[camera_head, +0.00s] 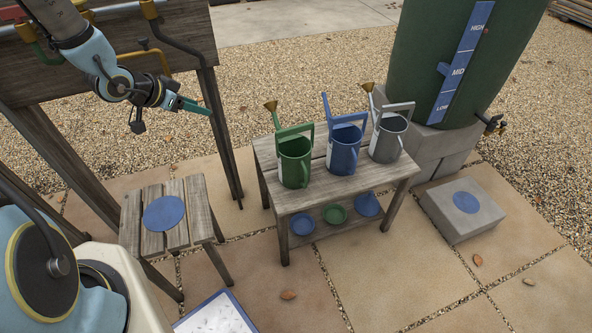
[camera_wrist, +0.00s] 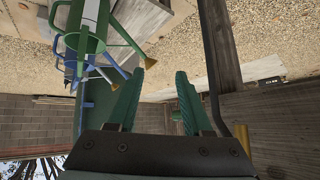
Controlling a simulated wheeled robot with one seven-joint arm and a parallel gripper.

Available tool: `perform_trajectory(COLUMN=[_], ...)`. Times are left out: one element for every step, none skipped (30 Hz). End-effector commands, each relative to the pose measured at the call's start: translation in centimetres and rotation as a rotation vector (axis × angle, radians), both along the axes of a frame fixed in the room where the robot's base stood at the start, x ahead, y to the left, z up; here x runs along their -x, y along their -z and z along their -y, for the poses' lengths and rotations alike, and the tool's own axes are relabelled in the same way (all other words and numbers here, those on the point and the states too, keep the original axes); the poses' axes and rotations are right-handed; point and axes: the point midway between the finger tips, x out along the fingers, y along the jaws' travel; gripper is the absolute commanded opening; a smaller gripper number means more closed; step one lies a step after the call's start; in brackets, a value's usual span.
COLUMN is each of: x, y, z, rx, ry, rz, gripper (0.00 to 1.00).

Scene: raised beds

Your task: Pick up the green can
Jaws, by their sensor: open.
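The green can (camera_head: 294,167) is a watering can with a brass-tipped spout. It stands upright at the left end of a row of three cans on the wooden bench (camera_head: 268,157). My gripper (camera_head: 196,106) is raised to the upper left of the can, well apart from it, with its teal fingers pointing right. In the wrist view my gripper (camera_wrist: 156,80) has its fingers spread with nothing between them. The green can (camera_wrist: 89,43) shows there at upper left, beyond the left finger, with its spout slanting toward the fingers.
A blue can (camera_head: 343,157) and a grey can (camera_head: 385,145) stand right of the green can. Small saucers (camera_head: 335,214) sit on the lower shelf. A slatted stool (camera_head: 194,195) with a blue disc stands left. A green water barrel (camera_head: 425,60) rises behind right.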

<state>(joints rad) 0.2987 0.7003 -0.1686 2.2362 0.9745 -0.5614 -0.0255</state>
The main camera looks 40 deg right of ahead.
Motion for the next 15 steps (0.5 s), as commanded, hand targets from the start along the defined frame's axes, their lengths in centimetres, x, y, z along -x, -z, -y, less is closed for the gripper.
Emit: perform_trajectory(x=[2.0, 3.2, 4.8, 6.0, 7.1, 8.4, 9.3, 10.0, 10.9, 11.3, 11.7, 12.1, 12.3, 12.5, 12.6], y=[2.7, 3.3, 4.1, 4.6, 4.9, 5.3, 5.5, 5.6, 5.8, 5.8, 5.8, 5.9, 5.9, 5.9, 6.1], z=[2.8, 4.3, 5.9, 7.0, 7.9, 8.8, 9.3, 9.7, 10.1, 10.4, 10.6, 10.8, 11.1, 11.3, 11.6], rx=[0.069, 0.113, 0.168, 0.208, 0.243, 0.285, 0.312, 0.336, 0.362, 0.377, 0.389, 0.399, 0.405, 0.408, 0.410], ry=[0.108, 0.169, 0.243, 0.293, 0.338, 0.388, 0.420, 0.447, 0.476, 0.492, 0.506, 0.518, 0.524, 0.527, 0.529], rz=[-0.016, -0.022, -0.035, -0.045, -0.055, -0.069, -0.080, -0.088, -0.097, -0.104, -0.109, -0.112, -0.115, -0.116, -0.116], gripper=[0.50, 0.50, 0.50, 0.50, 0.50, 0.50, 0.50, 0.50, 0.50, 0.50, 0.50, 0.50, 0.50, 0.50, 0.50])
